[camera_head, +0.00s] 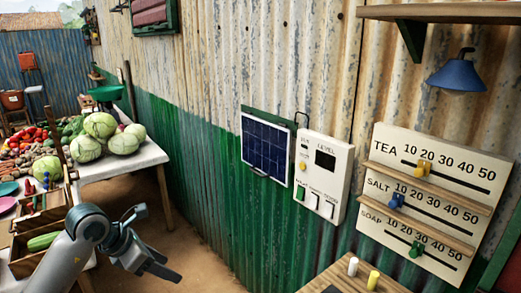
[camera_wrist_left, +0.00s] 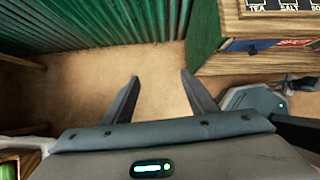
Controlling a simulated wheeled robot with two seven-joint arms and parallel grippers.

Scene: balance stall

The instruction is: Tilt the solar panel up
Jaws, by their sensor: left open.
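The solar panel (camera_head: 265,148) is a dark blue gridded rectangle with a pale edge, mounted on the corrugated wall against a green backing. It looks steep, close to the wall; its exact tilt is hard to tell. A small dark handle or lip shows at its lower edge. My left gripper (camera_head: 163,268) is open and empty, low and to the left of the panel, well apart from it. In the left wrist view its two fingers (camera_wrist_left: 160,80) are spread over bare ground, and the panel is out of that view.
A white control box (camera_head: 322,178) with switches is right of the panel. The price board (camera_head: 430,200) with sliders hangs further right, above a wooden counter (camera_head: 350,277). A vegetable table (camera_head: 150,157) stands left. Bare ground (camera_head: 205,262) is clear between.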

